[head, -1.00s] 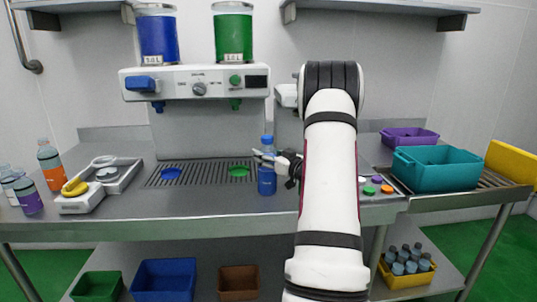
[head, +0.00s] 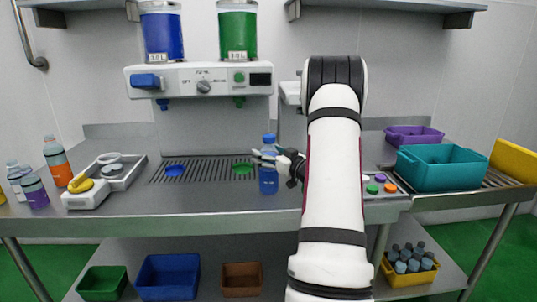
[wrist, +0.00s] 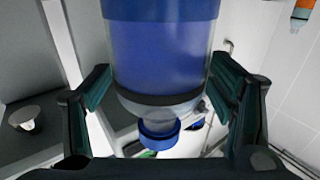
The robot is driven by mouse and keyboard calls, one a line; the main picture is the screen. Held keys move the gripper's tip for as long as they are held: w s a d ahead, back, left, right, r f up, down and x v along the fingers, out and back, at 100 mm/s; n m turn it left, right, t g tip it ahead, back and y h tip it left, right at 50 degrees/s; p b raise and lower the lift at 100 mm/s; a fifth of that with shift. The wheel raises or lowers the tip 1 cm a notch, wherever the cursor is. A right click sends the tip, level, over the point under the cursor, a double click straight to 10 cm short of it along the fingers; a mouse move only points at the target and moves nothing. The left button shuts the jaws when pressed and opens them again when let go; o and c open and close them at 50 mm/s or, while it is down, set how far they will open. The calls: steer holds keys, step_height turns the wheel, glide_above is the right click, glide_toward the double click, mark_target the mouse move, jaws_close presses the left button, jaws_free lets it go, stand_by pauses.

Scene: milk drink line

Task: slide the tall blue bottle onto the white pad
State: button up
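The tall blue bottle (head: 268,182) stands upright on the steel counter, right of the green round spot. It also fills the middle of the wrist view (wrist: 160,55), upside down, with its blue cap (wrist: 158,138) low. My gripper (head: 268,157) is at its upper part, one finger crossing in front. In the wrist view my gripper's fingers (wrist: 162,82) lie on both sides of the bottle, very close; whether they press on it is unclear. I cannot pick out the white pad with certainty; my arm hides part of the counter.
A drip grate (head: 208,168) with a blue spot (head: 175,171) and green spot (head: 243,168) lies left of the bottle. A scale (head: 86,197) and orange bottle (head: 57,163) stand farther left. A button panel (head: 385,192) and teal bin (head: 442,171) are right of my arm. The front counter is clear.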

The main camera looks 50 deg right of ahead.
steer(key=p+v, duration=0.3)
steer(key=v, duration=1.6)
stand_by(0.3)
steer(key=shift+f, duration=0.1)
stand_by(0.4)
